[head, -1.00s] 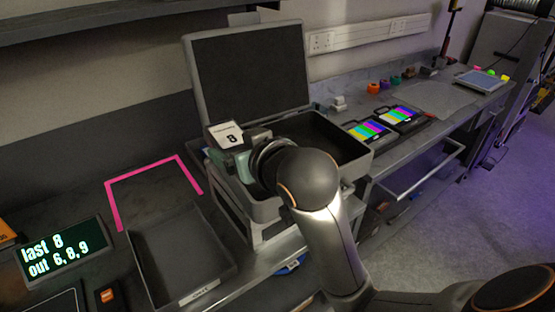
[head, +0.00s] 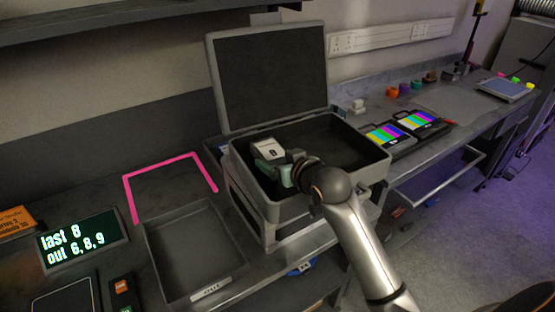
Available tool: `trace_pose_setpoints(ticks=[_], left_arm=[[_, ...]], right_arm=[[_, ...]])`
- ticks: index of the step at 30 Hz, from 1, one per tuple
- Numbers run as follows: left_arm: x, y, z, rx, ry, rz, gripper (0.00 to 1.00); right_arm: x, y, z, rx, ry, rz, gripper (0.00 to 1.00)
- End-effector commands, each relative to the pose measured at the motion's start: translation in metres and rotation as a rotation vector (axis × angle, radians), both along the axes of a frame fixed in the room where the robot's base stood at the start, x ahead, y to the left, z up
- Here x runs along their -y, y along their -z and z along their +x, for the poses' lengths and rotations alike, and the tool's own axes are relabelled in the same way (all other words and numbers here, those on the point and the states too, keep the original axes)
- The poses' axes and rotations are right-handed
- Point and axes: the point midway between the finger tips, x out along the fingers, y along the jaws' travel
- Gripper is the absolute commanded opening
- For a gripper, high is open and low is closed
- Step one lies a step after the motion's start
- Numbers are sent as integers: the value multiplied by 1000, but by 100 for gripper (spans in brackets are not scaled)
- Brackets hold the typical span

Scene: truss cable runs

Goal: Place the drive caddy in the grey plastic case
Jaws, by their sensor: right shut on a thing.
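The grey plastic case (head: 262,203) stands open on a raised stand, with its dark-lined lid (head: 268,78) tilted up at the back. The drive caddy (head: 266,149), a pale block with a dark mark on its face, is at the left part of the case opening. My right gripper (head: 277,166) is shut on the caddy, its arm reaching in from the lower right. I cannot tell whether the caddy touches the case floor. The wrist hides part of the case's front wall. My left gripper is out of view.
An empty dark tray (head: 192,250) lies left of the case, with a pink tape outline (head: 170,172) behind it. A display (head: 82,243) reads "last 8, out 6,8,9". Two colour-bar screens (head: 384,136) lie to the right. The case's right half is clear.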

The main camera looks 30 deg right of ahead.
Motion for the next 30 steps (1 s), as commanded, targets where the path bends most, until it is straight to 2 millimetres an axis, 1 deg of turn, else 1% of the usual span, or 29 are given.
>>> trace_pose_setpoints(ticks=[8, 20, 23, 24, 27, 30], left_arm=[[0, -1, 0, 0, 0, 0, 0], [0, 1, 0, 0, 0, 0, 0], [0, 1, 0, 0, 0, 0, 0], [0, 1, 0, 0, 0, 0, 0], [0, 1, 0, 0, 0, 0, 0], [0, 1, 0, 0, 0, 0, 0]], right_arm=[[0, 0, 0, 7, 0, 0, 6], [0, 12, 0, 6, 1, 0, 6], [0, 12, 0, 6, 1, 0, 6], [0, 14, 0, 2, 0, 0, 90], [0, 14, 0, 2, 0, 0, 100], [0, 14, 0, 2, 0, 0, 100]])
